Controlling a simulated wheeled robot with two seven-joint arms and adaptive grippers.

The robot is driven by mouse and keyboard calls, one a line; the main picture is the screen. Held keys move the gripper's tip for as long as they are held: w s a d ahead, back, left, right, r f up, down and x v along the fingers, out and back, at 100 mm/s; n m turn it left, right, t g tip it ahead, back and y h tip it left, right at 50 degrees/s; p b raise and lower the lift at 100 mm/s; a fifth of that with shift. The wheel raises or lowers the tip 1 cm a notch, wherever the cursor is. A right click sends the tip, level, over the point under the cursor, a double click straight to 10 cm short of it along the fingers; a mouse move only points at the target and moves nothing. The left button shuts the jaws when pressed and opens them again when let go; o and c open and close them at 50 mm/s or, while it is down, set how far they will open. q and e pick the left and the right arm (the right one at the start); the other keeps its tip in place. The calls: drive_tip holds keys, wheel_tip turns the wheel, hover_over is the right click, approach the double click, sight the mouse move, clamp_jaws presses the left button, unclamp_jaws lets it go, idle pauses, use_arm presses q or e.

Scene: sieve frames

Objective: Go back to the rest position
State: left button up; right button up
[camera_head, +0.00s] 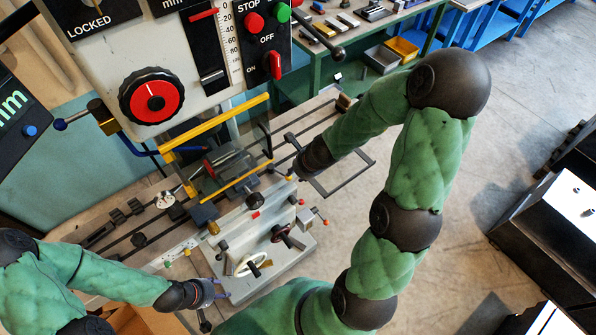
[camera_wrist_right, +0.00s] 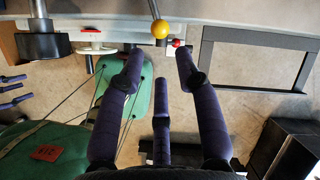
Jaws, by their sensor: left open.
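My left gripper (camera_head: 212,291) is at the lower left in the head view, beside the front of the grey machine carriage (camera_head: 262,240). Its jaws are open and I see nothing held in them. My right arm reaches over from the right, and its dark wrist (camera_head: 316,158) ends at the right end of the carriage; the fingers are mostly hidden there. In the right wrist view my right gripper (camera_wrist_right: 159,62) has its dark purple fingers spread with nothing between them. A yellow ball knob (camera_wrist_right: 160,29) lies just beyond the fingertips; contact is not visible.
A control panel (camera_head: 190,38) with a red dial (camera_head: 155,97) and levers stands at the upper left. Yellow guard bars (camera_head: 215,138) cross above the machine bed. A workbench (camera_head: 372,25) is behind, a black cabinet (camera_head: 555,225) at right. The floor (camera_head: 480,190) between is clear.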

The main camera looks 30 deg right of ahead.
idle(0.4)
drive_tip(key=s+a+f+n+g+y, duration=0.1)
drive_tip(key=s+a+f+n+g, duration=0.1)
drive_tip(key=s+a+f+n, duration=0.85)
drive_tip(key=s+a+f+n+g+y, duration=0.25)
drive_tip(key=s+a+f+n, duration=0.4)
drive_tip(key=f+n, duration=0.55)
drive_tip(key=w+a+f+n+b, duration=0.2)
drive_tip(key=f+b, duration=0.6)
drive_tip(key=b, duration=0.4)
drive_tip(key=shift+w+f+n+h, duration=0.2)
drive_tip(key=shift+w+n+h, duration=0.15)
drive_tip(key=shift+w+n, duration=0.2)
